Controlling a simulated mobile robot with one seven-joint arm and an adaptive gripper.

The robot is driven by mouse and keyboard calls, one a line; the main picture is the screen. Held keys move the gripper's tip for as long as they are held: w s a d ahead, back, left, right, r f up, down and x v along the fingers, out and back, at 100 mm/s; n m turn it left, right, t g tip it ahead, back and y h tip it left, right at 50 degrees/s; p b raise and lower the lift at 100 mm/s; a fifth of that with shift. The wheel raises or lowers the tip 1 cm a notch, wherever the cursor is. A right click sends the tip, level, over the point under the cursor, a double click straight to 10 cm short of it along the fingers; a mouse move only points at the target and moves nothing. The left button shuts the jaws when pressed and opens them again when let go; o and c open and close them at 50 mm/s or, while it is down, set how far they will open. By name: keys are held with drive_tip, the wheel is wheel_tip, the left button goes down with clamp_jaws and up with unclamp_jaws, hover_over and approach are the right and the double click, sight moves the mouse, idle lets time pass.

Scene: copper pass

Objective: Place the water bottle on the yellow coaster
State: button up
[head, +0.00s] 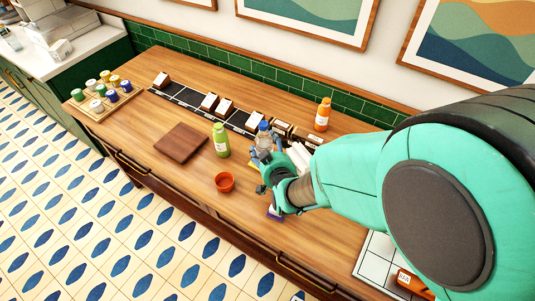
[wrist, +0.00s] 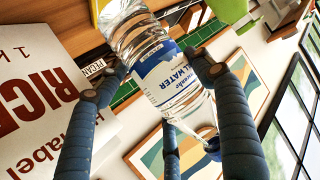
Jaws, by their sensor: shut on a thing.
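The water bottle (head: 265,140) is clear with a blue cap and stands roughly upright in the head view. My gripper (head: 268,157) is shut around its body. In the wrist view the bottle (wrist: 150,45), with its blue and white label, lies between my gripper's fingers (wrist: 160,85). A small part of the yellow coaster (head: 252,166) shows beside and below my gripper. A yellow edge (wrist: 97,10) also shows by the bottle's base in the wrist view. My gripper hides most of the coaster, and I cannot tell whether the bottle touches it.
A green bottle (head: 220,141) and a red cup (head: 224,182) stand left of my gripper. An orange bottle (head: 322,115) stands behind. A purple item (head: 274,212) lies in front. A brown board (head: 181,142) lies farther left. Labelled boxes (head: 225,106) line the back.

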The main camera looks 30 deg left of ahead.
drive_tip(key=shift+f+b, duration=0.3)
drive_tip(key=shift+f, duration=1.45)
drive_tip(key=shift+f, duration=0.2)
drive_tip(key=o, duration=1.6)
drive_tip(key=shift+o, duration=0.2)
drive_tip(key=shift+r, duration=0.15)
drive_tip(key=p+v, duration=0.1)
drive_tip(key=v, duration=1.1)
